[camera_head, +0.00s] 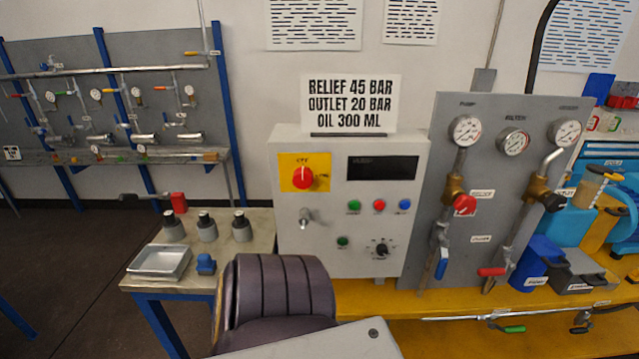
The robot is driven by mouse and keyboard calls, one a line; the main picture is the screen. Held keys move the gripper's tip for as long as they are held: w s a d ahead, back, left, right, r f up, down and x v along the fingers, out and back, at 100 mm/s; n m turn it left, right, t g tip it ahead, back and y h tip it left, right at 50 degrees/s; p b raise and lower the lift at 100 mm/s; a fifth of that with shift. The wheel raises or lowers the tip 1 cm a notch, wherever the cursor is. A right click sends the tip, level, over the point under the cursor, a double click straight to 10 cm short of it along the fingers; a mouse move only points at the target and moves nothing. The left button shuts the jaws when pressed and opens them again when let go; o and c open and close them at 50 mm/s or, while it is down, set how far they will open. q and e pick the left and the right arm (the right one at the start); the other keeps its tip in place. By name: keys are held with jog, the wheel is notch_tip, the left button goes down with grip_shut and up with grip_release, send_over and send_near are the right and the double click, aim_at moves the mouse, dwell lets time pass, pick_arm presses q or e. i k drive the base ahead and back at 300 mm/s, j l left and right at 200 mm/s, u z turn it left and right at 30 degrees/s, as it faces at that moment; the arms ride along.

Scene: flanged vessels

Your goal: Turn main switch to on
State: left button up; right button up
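The main switch (303,178) is a red rotary knob on a yellow square plate, at the upper left of the grey control box (330,235). Its grip looks upright, pointing at a small label on the plate's top edge that seems to read OFF. Another small label sits at the plate's right and is too small to read. The display (382,168) beside the switch is dark. Nothing touches the switch. Neither of my grippers shows in the head view.
Below the switch a small metal lever (309,217) sticks out. Coloured buttons (379,206) and a black dial (381,250) are to its right. A gauge panel (480,270) stands right of the box. A low table with a metal tray (159,262) is at left.

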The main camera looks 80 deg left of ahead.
aim_at(302, 177)
jog(key=u, duration=2.25)
